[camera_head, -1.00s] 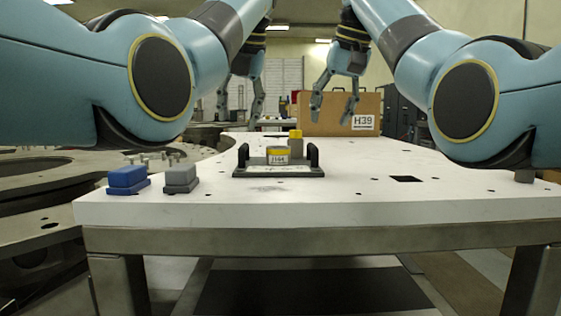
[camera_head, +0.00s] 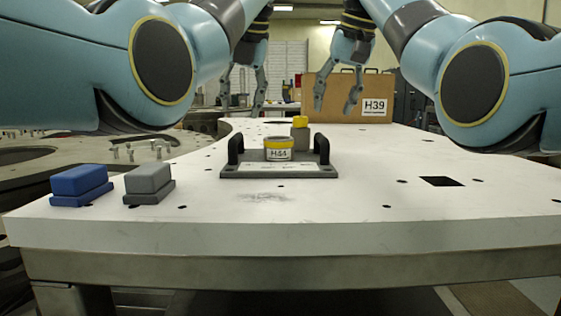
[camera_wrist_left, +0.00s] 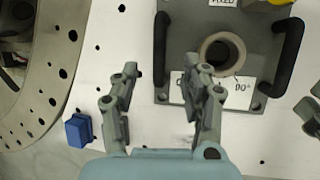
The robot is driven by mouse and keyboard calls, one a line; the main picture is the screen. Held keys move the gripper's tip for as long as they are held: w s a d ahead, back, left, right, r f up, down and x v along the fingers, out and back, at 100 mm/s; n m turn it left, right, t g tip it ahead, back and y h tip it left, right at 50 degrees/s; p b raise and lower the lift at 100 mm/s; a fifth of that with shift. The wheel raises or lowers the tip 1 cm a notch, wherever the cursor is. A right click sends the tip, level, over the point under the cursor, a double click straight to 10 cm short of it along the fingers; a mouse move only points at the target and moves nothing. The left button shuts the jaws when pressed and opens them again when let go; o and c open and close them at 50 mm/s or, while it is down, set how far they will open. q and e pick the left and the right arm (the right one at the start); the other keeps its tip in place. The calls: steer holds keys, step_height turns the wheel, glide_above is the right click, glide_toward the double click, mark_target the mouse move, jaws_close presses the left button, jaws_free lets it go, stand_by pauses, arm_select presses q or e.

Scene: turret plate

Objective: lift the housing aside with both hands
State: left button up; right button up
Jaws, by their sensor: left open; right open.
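The housing (camera_head: 232,171) is a grey plate on the white table, with a black upright handle at each end. My right gripper (camera_head: 335,107) is open and empty, above and right of the housing.
A blue block (camera_head: 80,181) and a grey block (camera_head: 149,178) sit at the table's front left. A square hole (camera_head: 441,181) lies to the right. The white top (camera_head: 380,225) is mostly clear around the housing.

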mark_target(236, 134)
arm_select(q)
steer(key=x, duration=0.9)
steer(key=shift+f, duration=0.2)
arm_select(e)
steer(key=x, duration=0.9)
steer(key=shift+a+f, duration=0.15)
steer(key=shift+f, duration=0.05)
steer(key=shift+c, duration=0.2)
arm_select(q)
jaws_close()
arm_select(e)
jaws_close()
arm_select(q)
steer(key=shift+a, duration=0.1)
